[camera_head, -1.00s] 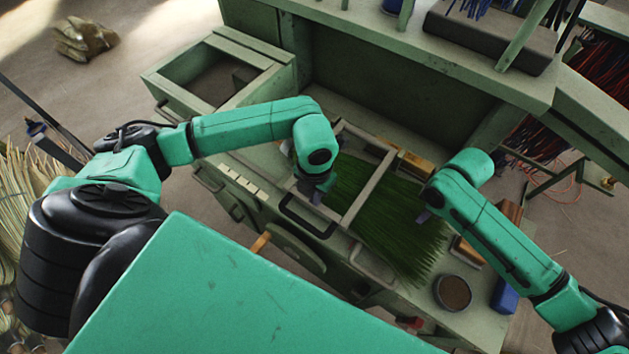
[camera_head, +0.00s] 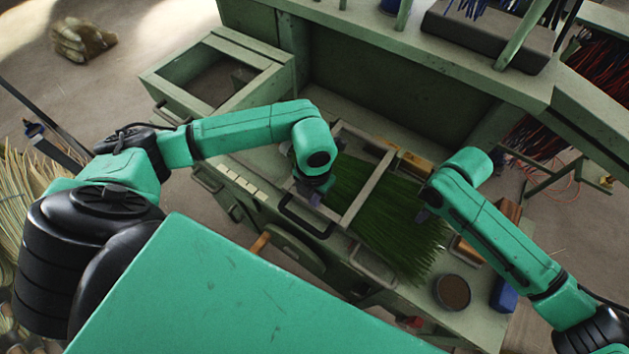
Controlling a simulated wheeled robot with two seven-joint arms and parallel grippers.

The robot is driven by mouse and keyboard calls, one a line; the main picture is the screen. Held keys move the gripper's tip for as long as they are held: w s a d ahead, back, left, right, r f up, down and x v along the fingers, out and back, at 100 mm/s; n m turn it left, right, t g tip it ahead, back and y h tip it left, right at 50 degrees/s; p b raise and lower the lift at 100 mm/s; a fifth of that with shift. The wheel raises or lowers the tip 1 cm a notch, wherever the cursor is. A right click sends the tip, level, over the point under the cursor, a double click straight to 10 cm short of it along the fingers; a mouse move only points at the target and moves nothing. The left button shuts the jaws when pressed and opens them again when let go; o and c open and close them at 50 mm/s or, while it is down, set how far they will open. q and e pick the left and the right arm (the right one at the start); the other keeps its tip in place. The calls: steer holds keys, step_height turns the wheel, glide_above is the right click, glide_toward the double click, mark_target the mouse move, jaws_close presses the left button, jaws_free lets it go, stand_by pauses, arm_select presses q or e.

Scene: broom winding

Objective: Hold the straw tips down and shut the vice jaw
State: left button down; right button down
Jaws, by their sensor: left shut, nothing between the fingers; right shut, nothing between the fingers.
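Green straw (camera_head: 400,232) lies fanned out on the workbench, its loose tips spread toward the lower right. A grey-green metal frame with bars (camera_head: 368,187), which looks like the vice jaw, lies across the straw. A dark handle (camera_head: 306,218) sticks out at its near left. My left gripper (camera_head: 312,196) is shut and empty, pointing down at the left end of the frame; whether it touches is hidden by the arm. My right gripper (camera_head: 422,213) is shut and empty, at the right edge of the straw; I cannot tell if it presses on it.
A round dark tin (camera_head: 452,291) and a blue block (camera_head: 503,296) stand at the bench's right end. An open drawer box (camera_head: 214,75) is at the back left. A raised shelf (camera_head: 400,50) runs behind.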

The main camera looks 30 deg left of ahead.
steer(key=shift+s+f, duration=0.3)
arm_select(q)
steer(key=shift+r, duration=2.95)
step_height(320, 180, up, 12)
steer(key=shift+s, duration=0.15)
arm_select(e)
steer(key=shift+w+r, duration=0.25)
steer(key=shift+r, duration=0.45)
steer(key=shift+w+r, duration=0.1)
steer(key=shift+r, duration=3.9)
